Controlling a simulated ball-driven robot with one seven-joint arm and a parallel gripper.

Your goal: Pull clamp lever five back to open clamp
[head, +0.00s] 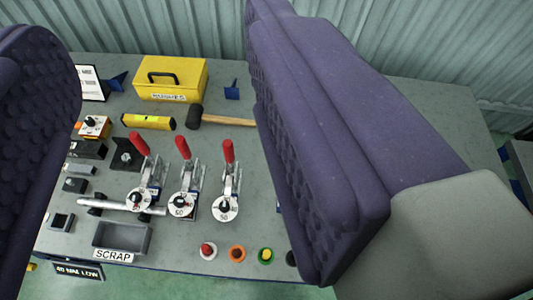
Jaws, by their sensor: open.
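Three toggle clamps with red-handled levers show on the grey bench between my gripper's fingers: a left lever (140,144), a middle lever (183,148) and a right lever (229,151). All three red handles point up and away in the picture. Each clamp has a white numbered disc near its base, too small to read surely. I cannot tell which lever is five; my right finger may hide more clamps. My gripper (168,130) is open, its purple padded fingers wide apart in front of the bench. No finger is seen touching a lever.
A yellow box (173,85), a yellow cylinder (148,121) and a mallet (196,117) lie behind the clamps. A metal rod (120,205) and a scrap tray (122,236) are at front left. Several coloured buttons (237,253) line the front edge. A corrugated wall (180,30) stands behind.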

